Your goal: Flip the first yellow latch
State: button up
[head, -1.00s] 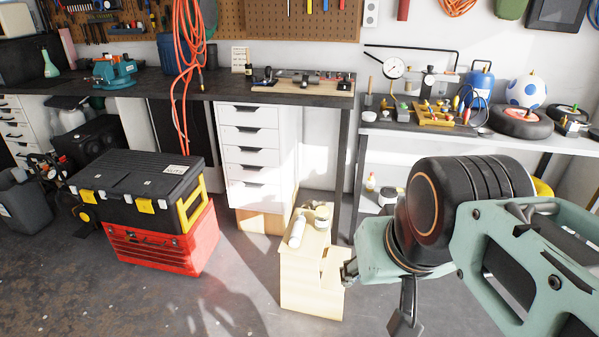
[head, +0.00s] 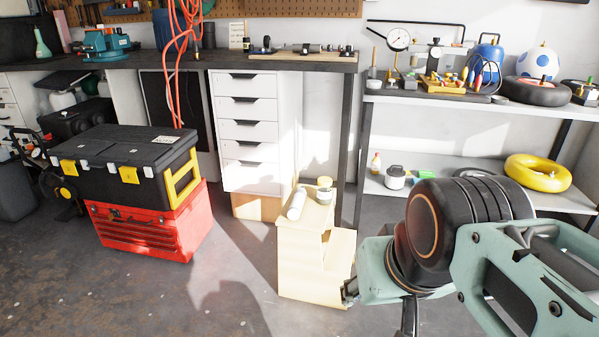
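A black toolbox (head: 150,152) with a yellow side handle (head: 182,180) sits on a red tool chest (head: 155,228) at the left. Its lid looks shut. Two yellow latches are on its front: a left latch (head: 69,167) and a right latch (head: 129,174). Both appear to lie against the front face. My arm is at the lower right, with my gripper (head: 378,305) at its end, low and partly hidden or cut off by the frame. It is well to the right of the toolbox and apart from both latches. Whether its fingers are open is unclear.
A small wooden step stool (head: 305,262) holding a white roll (head: 297,203) and a jar (head: 324,190) stands between my gripper and the toolbox. White drawers (head: 248,135) are under the dark workbench (head: 300,62). Shelves (head: 480,200) are at the right. Floor (head: 225,285) before the chest is clear.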

aim_at(69, 167)
jog(key=u, duration=1.45)
